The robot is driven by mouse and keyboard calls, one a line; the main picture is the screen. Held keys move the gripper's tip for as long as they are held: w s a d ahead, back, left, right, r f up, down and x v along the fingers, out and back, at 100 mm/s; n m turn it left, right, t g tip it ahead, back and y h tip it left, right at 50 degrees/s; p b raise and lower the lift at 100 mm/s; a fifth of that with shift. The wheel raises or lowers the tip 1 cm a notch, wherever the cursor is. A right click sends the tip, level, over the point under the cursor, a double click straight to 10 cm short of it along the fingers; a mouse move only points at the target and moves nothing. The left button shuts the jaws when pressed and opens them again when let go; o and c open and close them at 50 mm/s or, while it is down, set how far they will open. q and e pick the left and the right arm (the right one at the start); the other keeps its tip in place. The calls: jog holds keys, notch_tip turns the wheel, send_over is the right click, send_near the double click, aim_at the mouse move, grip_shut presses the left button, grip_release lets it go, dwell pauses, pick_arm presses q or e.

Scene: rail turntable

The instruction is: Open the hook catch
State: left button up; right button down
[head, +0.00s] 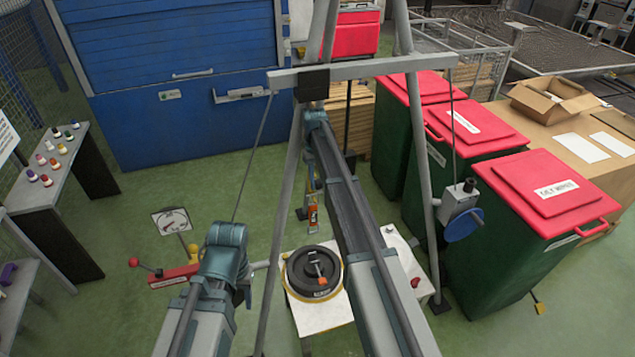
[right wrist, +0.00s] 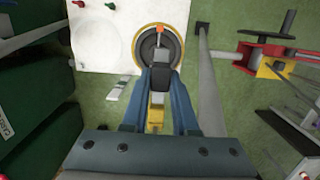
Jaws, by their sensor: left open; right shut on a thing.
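My right gripper (right wrist: 161,80) is shut on a dark block (right wrist: 160,76) with a yellow part (right wrist: 155,115) below it in the right wrist view. In the head view, an orange and yellow piece (head: 312,214) shows beside my right arm, above the floor. I cannot tell which part is the hook catch. A round black disc (head: 302,286) with a yellow rim sits on a white table, with a small orange-tipped bar on top. The disc also shows in the right wrist view (right wrist: 141,50), beyond the fingertips. My left arm reaches in at lower left; its gripper is hidden.
A grey metal frame (head: 371,68) with slanting legs and a winch (head: 460,205) stands around my right arm. Green bins with red lids (head: 545,190) stand at right. A red device with a lever (head: 175,276) lies left of my left arm.

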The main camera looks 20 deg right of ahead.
dwell(0.4)
jog(key=c, duration=0.7)
grip_release()
